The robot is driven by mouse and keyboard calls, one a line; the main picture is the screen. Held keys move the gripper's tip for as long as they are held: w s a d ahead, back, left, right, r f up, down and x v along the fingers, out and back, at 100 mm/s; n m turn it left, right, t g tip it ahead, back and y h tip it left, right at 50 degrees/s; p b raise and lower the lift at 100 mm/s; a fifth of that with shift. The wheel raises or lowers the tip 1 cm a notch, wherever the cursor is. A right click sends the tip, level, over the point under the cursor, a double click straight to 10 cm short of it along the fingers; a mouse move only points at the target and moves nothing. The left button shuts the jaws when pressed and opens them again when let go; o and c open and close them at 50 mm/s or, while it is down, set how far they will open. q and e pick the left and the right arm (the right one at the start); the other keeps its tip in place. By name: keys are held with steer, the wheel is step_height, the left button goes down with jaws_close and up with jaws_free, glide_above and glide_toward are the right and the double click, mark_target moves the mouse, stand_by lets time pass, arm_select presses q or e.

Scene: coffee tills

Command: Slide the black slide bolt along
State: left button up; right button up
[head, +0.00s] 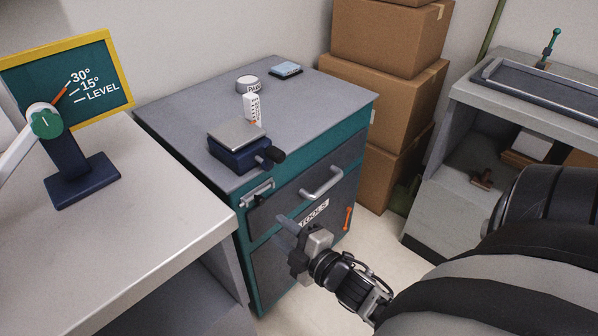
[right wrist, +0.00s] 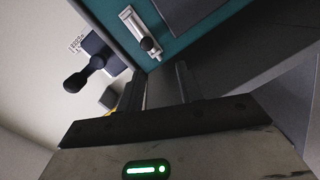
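The slide bolt is a silver plate (head: 257,191) with a black knob (head: 261,200), on the teal front frame of the tool cabinet (head: 240,215), left of the top drawer's handle. In the right wrist view the silver plate (right wrist: 130,22) and black knob (right wrist: 148,44) show beyond the fingertips. My right gripper (head: 285,226) is in front of the cabinet, below and right of the bolt, apart from the knob. Its two fingers (right wrist: 166,80) stand apart with nothing between them. My left gripper is not in view.
A silver drawer handle (head: 321,184) and an orange handle (head: 347,218) are on the cabinet. A small scale-like device (head: 238,137) with a black knob stands on top, near the front edge. A grey counter (head: 130,225) is at left; cardboard boxes (head: 385,95) stand behind.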

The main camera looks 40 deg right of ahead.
mark_target(263, 203)
steer(key=d+n, duration=0.1)
steer(key=w+n, duration=0.1)
steer(key=n, duration=0.1)
steer(key=d+n+t+y, duration=0.1)
steer(key=n, duration=0.1)
steer(key=shift+w+d, duration=0.25)
steer(key=shift+d, duration=0.05)
steer(key=w, duration=0.2)
steer(key=w+b, duration=0.1)
steer(key=w, duration=0.2)
steer(key=w+b, duration=0.1)
steer(key=w, duration=0.1)
steer(key=shift+w+a, duration=0.3)
steer(key=shift+c, duration=0.3)
steer(key=shift+s, duration=0.1)
jaws_close()
